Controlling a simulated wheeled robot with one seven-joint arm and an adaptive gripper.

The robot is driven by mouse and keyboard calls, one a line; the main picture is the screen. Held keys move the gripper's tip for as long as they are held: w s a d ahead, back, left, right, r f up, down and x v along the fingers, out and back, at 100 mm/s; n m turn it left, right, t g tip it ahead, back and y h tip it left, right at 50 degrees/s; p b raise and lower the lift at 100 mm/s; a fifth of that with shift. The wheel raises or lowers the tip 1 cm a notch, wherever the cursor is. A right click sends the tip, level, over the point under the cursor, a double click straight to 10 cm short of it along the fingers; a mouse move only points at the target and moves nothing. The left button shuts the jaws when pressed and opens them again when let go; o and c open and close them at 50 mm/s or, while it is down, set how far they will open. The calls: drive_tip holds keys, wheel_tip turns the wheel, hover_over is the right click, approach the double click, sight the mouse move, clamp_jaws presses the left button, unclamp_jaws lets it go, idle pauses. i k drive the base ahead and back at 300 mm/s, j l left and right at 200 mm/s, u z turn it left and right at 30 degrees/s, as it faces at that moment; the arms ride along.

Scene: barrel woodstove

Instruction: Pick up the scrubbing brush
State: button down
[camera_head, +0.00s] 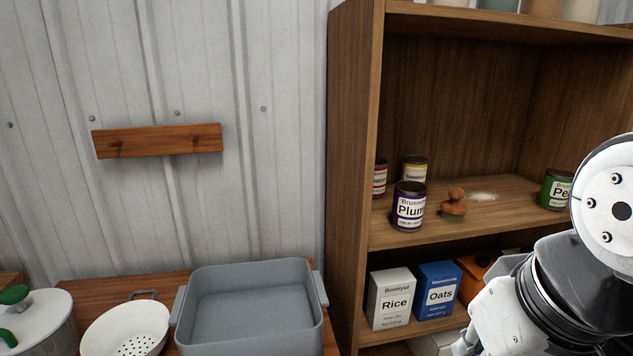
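The scrubbing brush (454,203) stands on the middle shelf of the wooden shelf unit. It has a rounded brown wooden knob handle on top and a darker base below. It is just right of a purple-labelled plum can (409,206), with a small gap between them. Part of my arm shows at the lower right, in front of the shelf unit. I cannot make out my gripper's fingers in this view.
A green can (556,189) stands on the same shelf to the right, and more cans stand behind the plum can. A whitish patch (482,197) lies behind the brush. Rice (393,299) and oats (437,291) boxes stand below. A grey basin (252,305) and white colander (127,330) sit left.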

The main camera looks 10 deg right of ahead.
sight(454, 208)
drive_tip(key=i+l+u, duration=0.3)
drive_tip(key=l, duration=0.3)
drive_tip(key=i+l+u, duration=0.1)
drive_tip(key=i+l, duration=0.15)
drive_tip(key=i+l+u, duration=0.15)
drive_tip(key=l, duration=0.3)
drive_tip(key=i+l+u, duration=0.15)
drive_tip(key=l, duration=0.25)
